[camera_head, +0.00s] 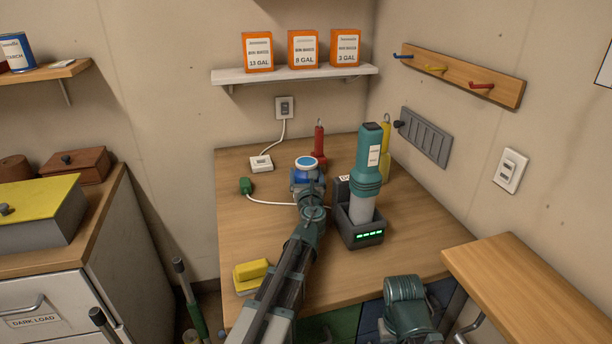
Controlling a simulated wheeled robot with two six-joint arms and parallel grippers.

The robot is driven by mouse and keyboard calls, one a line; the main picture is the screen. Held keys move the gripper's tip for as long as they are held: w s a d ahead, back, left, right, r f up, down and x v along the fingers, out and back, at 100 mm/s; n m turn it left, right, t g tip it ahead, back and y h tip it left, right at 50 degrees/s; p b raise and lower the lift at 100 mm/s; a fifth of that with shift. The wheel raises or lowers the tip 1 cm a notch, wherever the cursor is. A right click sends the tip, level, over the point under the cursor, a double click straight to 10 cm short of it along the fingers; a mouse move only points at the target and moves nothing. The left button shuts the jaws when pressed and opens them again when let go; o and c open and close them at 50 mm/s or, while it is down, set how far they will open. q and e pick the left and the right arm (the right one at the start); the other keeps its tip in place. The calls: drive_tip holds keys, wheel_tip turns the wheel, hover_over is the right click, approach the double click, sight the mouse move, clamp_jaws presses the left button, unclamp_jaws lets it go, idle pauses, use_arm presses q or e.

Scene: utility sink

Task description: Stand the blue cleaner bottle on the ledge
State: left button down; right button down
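A blue object with a round white-and-blue top (306,163) stands on the wooden counter near its back; it may be the blue cleaner bottle, but its lower part is hidden by my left arm. My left gripper (308,188) reaches up from the bottom and overlaps its near side. The fingertips are hidden, so I cannot tell whether they grip it.
A dark charger (362,238) holding a teal torch (369,148) stands right of my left arm. Red (319,143) and yellow (386,145) tools stand behind. A yellow sponge-like block (251,271) lies at the front left. A wooden board (535,290) juts in at lower right.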

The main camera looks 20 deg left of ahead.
use_arm(q)
unclamp_jaws()
drive_tip(key=shift+r+p, duration=0.2)
drive_tip(key=shift+p, duration=0.1)
drive_tip(key=v, duration=1.2)
drive_tip(key=shift+f, duration=0.1)
